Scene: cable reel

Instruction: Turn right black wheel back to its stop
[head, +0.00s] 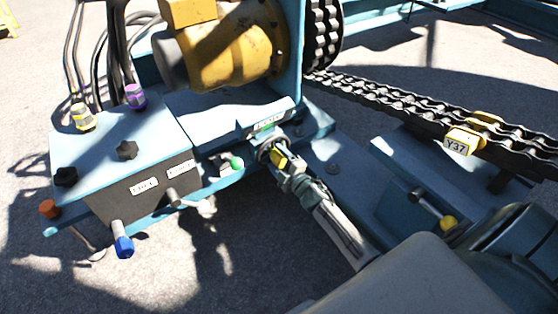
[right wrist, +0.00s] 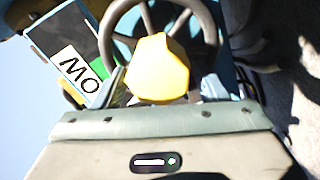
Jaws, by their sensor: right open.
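My right gripper (head: 279,160) is open, reaching toward the panel with a green-and-white label (head: 268,123). A dark spoked wheel (head: 263,149) sits just below that label, partly hidden by the gripper. In the right wrist view its rim and spokes (right wrist: 211,25) show close ahead. A yellow piece (right wrist: 157,70) lies in front of the wheel's middle; I cannot tell whether the fingers touch it. Two black star-shaped wheels stand on the blue control box: a right one (head: 127,150) and a left one (head: 66,176). The gripper is well to the right of both. My left gripper is not in view.
A yellow motor (head: 235,55) stands above. A chain (head: 400,104) with a yellow Y37 tag (head: 458,144) runs right. Ground in front is clear.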

